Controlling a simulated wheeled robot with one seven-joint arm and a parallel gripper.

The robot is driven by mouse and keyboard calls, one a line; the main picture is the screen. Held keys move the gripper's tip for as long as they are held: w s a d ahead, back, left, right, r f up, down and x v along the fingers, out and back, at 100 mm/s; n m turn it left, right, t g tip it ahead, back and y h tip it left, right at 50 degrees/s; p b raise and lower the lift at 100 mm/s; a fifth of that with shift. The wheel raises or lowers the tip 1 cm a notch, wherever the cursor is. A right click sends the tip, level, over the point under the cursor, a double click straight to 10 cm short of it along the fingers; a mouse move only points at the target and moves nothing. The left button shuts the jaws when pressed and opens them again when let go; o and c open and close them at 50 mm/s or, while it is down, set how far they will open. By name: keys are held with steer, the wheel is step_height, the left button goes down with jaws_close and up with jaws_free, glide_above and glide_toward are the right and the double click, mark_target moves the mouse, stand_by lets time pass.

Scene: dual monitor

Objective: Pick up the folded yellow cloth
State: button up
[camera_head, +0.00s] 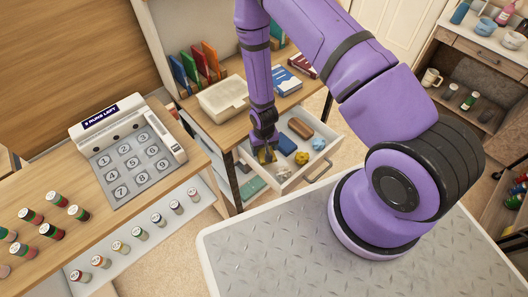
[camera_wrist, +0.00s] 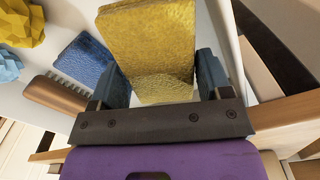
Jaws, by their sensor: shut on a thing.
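The folded yellow cloth (camera_wrist: 150,38) is between the two fingers of my gripper (camera_wrist: 164,72) in the wrist view. The fingers are shut on it, one along each side. In the head view my gripper (camera_head: 264,146) points down into the left end of an open white drawer (camera_head: 328,150), and only a small part of the yellow cloth (camera_head: 266,156) shows below it. I cannot tell whether the cloth touches the drawer floor. A folded blue cloth (camera_wrist: 84,66) lies close beside the left finger.
The drawer also holds a brown-backed brush (camera_head: 300,128), a crumpled yellow cloth (camera_head: 302,158) and a crumpled light-blue cloth (camera_head: 319,144). The desk above carries a pale box (camera_head: 222,98) and books (camera_head: 287,80). A keypad counter (camera_head: 130,160) stands left.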

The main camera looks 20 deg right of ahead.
step_height(320, 180, up, 14)
stand_by(0.6)
